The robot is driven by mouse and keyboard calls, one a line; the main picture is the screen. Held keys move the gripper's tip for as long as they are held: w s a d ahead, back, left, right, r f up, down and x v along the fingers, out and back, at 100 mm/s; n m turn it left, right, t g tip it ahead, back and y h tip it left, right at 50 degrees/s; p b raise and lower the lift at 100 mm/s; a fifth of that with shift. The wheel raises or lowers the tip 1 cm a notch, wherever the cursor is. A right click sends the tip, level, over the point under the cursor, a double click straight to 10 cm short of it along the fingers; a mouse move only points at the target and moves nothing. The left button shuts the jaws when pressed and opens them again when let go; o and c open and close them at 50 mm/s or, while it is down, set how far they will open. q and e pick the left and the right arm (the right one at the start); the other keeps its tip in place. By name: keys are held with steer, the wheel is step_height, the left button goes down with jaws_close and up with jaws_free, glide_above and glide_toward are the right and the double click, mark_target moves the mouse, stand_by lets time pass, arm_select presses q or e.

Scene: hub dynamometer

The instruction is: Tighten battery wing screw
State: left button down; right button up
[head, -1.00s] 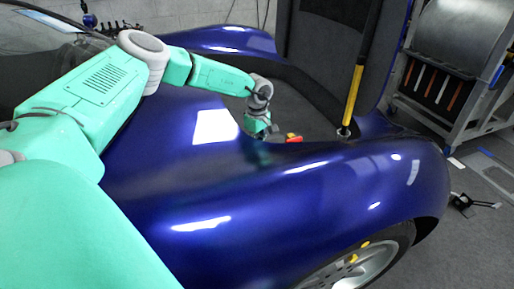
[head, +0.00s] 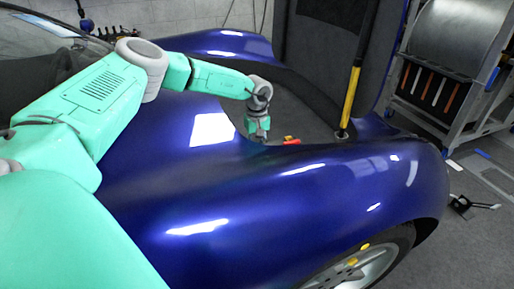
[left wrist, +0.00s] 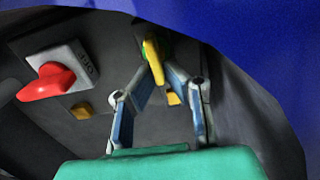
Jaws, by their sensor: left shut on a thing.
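My left gripper (left wrist: 156,72) is low in the car's open front bay. In the left wrist view its two fingers close in on a yellow wing screw (left wrist: 153,61) with a green part at its base, and it is shut on the screw's wing. In the head view my left gripper (head: 258,130) points down into the bay, and its fingertips and the screw are hidden behind the blue fender. My right gripper is not in view.
A red switch knob (left wrist: 47,83) on a grey block sits left of the screw; red also shows in the bay (head: 291,140). The blue fender (head: 300,190) rises in front of the arm. A yellow and black strut (head: 351,95) stands to the right.

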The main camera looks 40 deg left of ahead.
arm_select(q)
steer(key=shift+w+a+r, duration=0.25)
steer(key=shift+a, duration=0.05)
steer(key=c, duration=1.7)
jaws_free()
steer(key=shift+f, duration=0.2)
steer(key=shift+s, duration=0.1)
steer(key=shift+d+r, duration=0.1)
steer(key=shift+r, duration=0.3)
step_height(320, 180, up, 11)
steer(key=shift+a, duration=0.2)
